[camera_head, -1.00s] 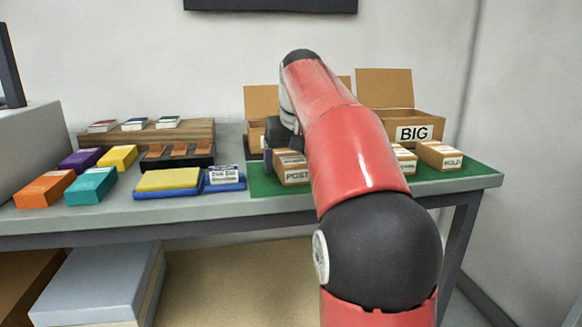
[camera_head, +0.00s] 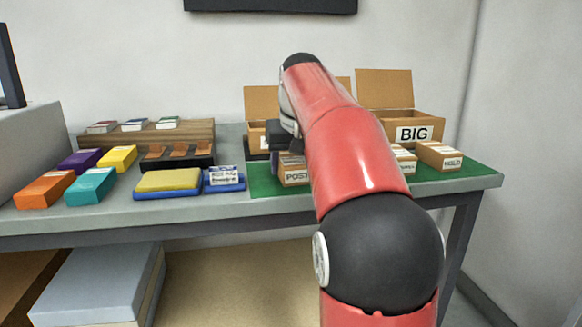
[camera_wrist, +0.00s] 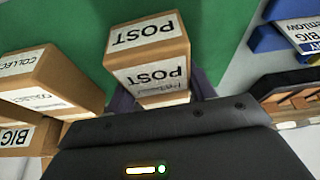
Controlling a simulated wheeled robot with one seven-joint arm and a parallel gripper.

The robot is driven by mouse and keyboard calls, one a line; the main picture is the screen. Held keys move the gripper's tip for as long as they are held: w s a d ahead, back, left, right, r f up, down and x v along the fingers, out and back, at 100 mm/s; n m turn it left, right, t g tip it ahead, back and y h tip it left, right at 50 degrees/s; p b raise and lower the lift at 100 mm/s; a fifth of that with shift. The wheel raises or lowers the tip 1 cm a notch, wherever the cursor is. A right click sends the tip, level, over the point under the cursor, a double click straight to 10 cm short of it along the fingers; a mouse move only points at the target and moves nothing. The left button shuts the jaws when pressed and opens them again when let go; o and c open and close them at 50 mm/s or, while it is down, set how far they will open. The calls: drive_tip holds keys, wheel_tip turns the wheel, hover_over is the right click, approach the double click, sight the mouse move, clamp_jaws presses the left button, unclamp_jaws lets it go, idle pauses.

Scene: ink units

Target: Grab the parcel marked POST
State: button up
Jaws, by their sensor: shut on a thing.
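The parcel marked POST (camera_head: 296,177) is a small brown box with white labels, standing at the left front of the green mat (camera_head: 262,183). In the wrist view the parcel (camera_wrist: 150,52) shows POST on two labels. My gripper (camera_wrist: 160,95) is shut on it, with dark fingers showing at both sides of the parcel. In the head view my gripper (camera_head: 276,160) is at the parcel's upper back left, partly hidden by my arm. The parcel appears to rest on the mat.
A parcel marked HOLD (camera_head: 440,156) and a partly hidden one (camera_head: 404,161) stand right on the mat. Another parcel (camera_wrist: 52,80) is close beside POST in the wrist view. An open BIG box (camera_head: 437,122) stands behind. Blue and yellow pads (camera_head: 168,181) lie left.

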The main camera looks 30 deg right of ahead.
drive_tip(key=shift+c, duration=1.4)
drive_tip(key=shift+r, duration=0.1)
